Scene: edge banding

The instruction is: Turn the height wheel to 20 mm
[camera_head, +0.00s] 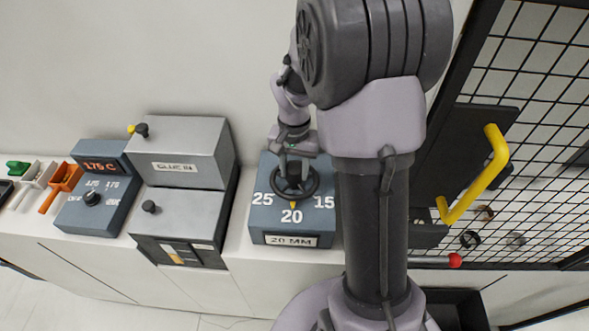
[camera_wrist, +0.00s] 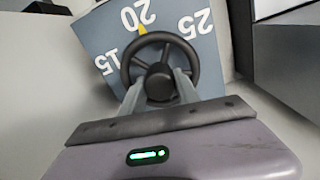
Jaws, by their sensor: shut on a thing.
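The height wheel (camera_head: 307,187) is a black spoked handwheel on top of a blue-grey box (camera_head: 262,222) marked 25, 20 and 15. A yellow pointer (camera_head: 292,205) sits just above the number 20, and a plate (camera_head: 291,240) on the front reads 20 MM. The wrist view shows the wheel (camera_wrist: 194,50) from above, with the yellow pointer (camera_wrist: 142,29) at the 20. My gripper (camera_head: 293,178) reaches down onto the wheel from above. In the wrist view its two fingers (camera_wrist: 158,88) are shut on the wheel's central hub.
Left of the wheel box stand a grey glue unit (camera_head: 183,150) and a blue box (camera_head: 108,210) with a knob and a 175 C display. Several coloured handled tools (camera_head: 60,185) lie farther left. A mesh fence (camera_head: 545,85) with a yellow handle (camera_head: 477,185) is on the right.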

